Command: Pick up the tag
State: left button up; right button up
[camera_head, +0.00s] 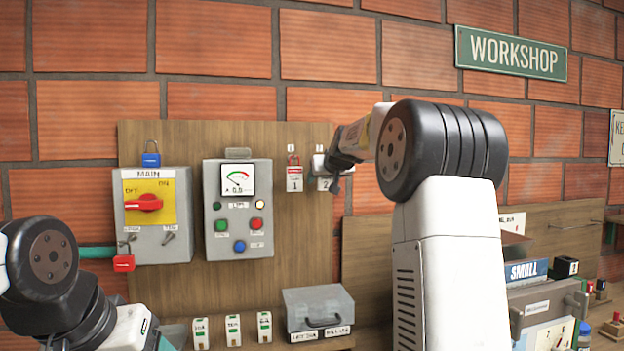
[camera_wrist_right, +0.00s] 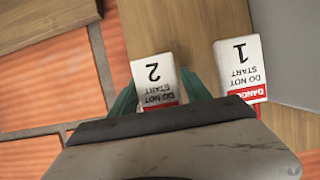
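Two white and red "DANGER DO NOT START" tags hang on the wooden board. Tag 1 (camera_head: 294,178) is on the left in the head view, and tag 2 (camera_head: 324,183) is just right of it, partly covered by my right gripper (camera_head: 334,178). In the right wrist view, tag 2 (camera_wrist_right: 153,80) is between the two teal fingers of my right gripper (camera_wrist_right: 158,86), which stand apart at its side edges. Whether they touch it is unclear. Tag 1 (camera_wrist_right: 240,68) is outside the fingers.
Left of the tags are a meter box (camera_head: 238,207) and a main switch box (camera_head: 155,220) with a blue padlock (camera_head: 151,155) and a red padlock (camera_head: 123,263). A grey lidded box (camera_head: 318,306) sits below. Shelves with a "SMALL" box (camera_head: 526,271) are at right.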

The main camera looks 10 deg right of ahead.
jog(key=c, duration=1)
jog(key=shift+c, duration=0.3)
